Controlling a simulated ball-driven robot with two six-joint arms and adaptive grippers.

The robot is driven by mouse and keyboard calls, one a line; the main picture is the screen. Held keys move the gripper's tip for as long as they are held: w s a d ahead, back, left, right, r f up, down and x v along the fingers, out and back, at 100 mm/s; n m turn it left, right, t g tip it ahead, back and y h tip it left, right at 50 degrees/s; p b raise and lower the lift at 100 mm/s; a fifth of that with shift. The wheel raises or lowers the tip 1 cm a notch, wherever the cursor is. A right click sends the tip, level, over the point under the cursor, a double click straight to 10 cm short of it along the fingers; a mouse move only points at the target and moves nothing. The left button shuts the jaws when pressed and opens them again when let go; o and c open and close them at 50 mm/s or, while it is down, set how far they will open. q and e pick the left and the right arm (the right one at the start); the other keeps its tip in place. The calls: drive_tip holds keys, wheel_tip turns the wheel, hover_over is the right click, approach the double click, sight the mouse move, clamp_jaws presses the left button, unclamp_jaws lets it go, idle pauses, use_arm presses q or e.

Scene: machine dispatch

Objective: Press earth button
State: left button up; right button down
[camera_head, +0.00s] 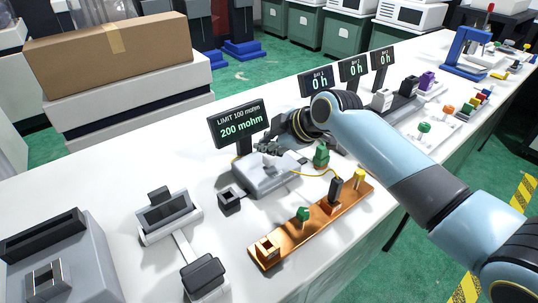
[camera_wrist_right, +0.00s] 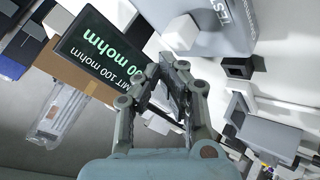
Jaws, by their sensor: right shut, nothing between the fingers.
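A grey tester box (camera_head: 262,182) stands on the white table in the head view, below a black display (camera_head: 238,124) reading "LIMIT 100 mohm" and "200 mohm". In the right wrist view the grey box (camera_wrist_right: 222,42) shows part of the word "TEST" and a pale block (camera_wrist_right: 180,33) that may be its button. My right gripper (camera_head: 266,150) is shut and empty, just above the box. In the right wrist view its fingertips (camera_wrist_right: 172,66) are close to the pale block; I cannot tell whether they touch. My left gripper is not in view.
A wooden strip (camera_head: 285,243) with several coloured connectors lies in front of the box. A small black socket block (camera_head: 229,200) and a grey scanner-like device (camera_head: 168,216) stand to the left. Several "0 h" displays (camera_head: 316,82) stand behind my right arm.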

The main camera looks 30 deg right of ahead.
sight(267, 157)
drive_tip(key=shift+f, duration=0.25)
drive_tip(key=shift+f+b, duration=0.5)
drive_tip(key=shift+f, duration=0.15)
idle(0.6)
idle(0.3)
drive_tip(key=shift+r+p, duration=0.95)
drive_tip(key=shift+r, duration=0.1)
wheel_tip(267, 157, up, 5)
drive_tip(key=p, duration=0.4)
drive_tip(key=shift+r+p, duration=0.1)
drive_tip(key=shift+p, duration=0.3)
